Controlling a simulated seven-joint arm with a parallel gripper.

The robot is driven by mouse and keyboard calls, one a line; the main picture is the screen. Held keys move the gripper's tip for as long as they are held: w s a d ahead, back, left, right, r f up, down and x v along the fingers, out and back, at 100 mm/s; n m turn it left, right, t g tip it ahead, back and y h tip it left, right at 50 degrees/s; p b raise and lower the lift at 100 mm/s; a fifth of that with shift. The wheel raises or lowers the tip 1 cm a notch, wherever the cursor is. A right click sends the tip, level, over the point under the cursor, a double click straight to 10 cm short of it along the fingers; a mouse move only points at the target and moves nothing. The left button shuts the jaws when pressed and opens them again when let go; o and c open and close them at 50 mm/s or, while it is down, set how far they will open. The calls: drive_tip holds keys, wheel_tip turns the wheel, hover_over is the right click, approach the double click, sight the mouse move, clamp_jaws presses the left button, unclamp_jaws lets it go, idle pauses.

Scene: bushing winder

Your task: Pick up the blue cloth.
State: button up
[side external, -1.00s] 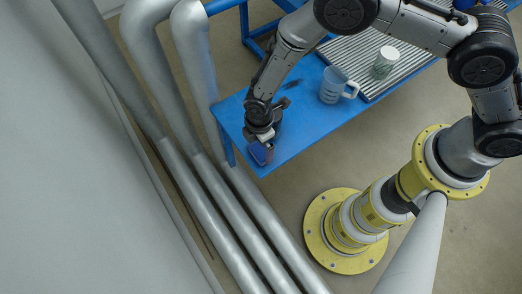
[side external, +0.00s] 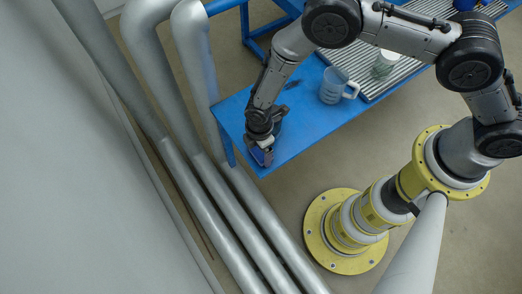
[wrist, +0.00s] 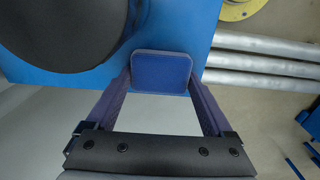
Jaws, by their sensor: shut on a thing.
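The blue cloth (wrist: 161,72) looks like a small dark blue rounded block in the wrist view, sitting between the two fingertips. My gripper (wrist: 160,82) is shut on it, one finger at each side. In the side external view my gripper (side external: 263,155) points down at the near left corner of the blue table (side external: 310,128), and the cloth is mostly hidden by the fingers there. I cannot tell whether the cloth still touches the tabletop.
A clear measuring jug (side external: 336,87) stands on the table to the right. A whitish cup (side external: 384,64) stands on a ribbed grey tray (side external: 408,62). Large grey pipes (side external: 215,185) run close along the table's left side. The tabletop between gripper and jug is mostly clear.

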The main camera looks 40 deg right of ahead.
drive_tip(key=shift+r, duration=0.6)
drive_tip(key=s+d+r, duration=0.8)
drive_tip(key=s+r, duration=0.3)
drive_tip(key=shift+d+r, duration=0.4)
drive_tip(key=o, duration=0.7)
drive_tip(key=c, duration=0.5)
drive_tip(key=shift+r, duration=0.1)
drive_tip(key=shift+c, duration=0.2)
